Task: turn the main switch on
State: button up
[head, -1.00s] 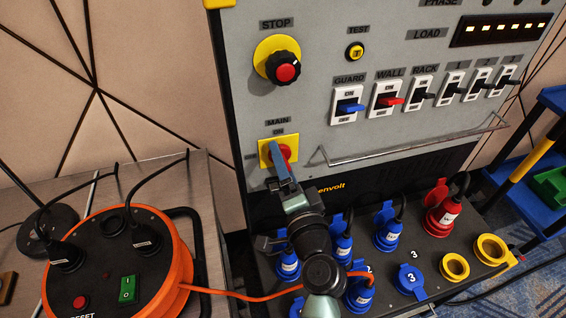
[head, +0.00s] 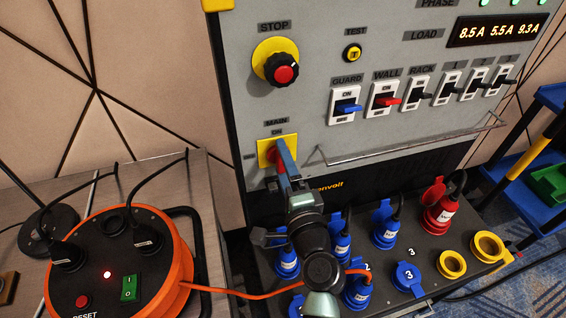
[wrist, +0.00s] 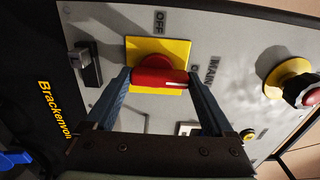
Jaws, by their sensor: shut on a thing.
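The main switch is a red rotary handle on a yellow plate (head: 264,152), below the MAIN label at the lower left of the grey panel. My gripper (head: 280,146) reaches it from below and hides much of the handle in the head view. In the wrist view, the red handle (wrist: 158,79) lies between the two blue fingers of my gripper (wrist: 158,75), which are shut on its ends. The handle's white mark points towards the ON and MAIN labels, a quarter turn from the OFF label (wrist: 159,20).
The load display (head: 500,30) reads 8.5 A, 5.5 A and 9.3 A, under green phase lights. The red STOP knob (head: 284,72) sits above the switch. A metal bar (head: 410,142) runs to its right. Plugs and sockets fill the ledge below. An orange cable reel (head: 176,262) stands at left.

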jog(key=o, duration=1.1)
jog(key=b+v, duration=0.2)
jog(key=v, duration=1.1)
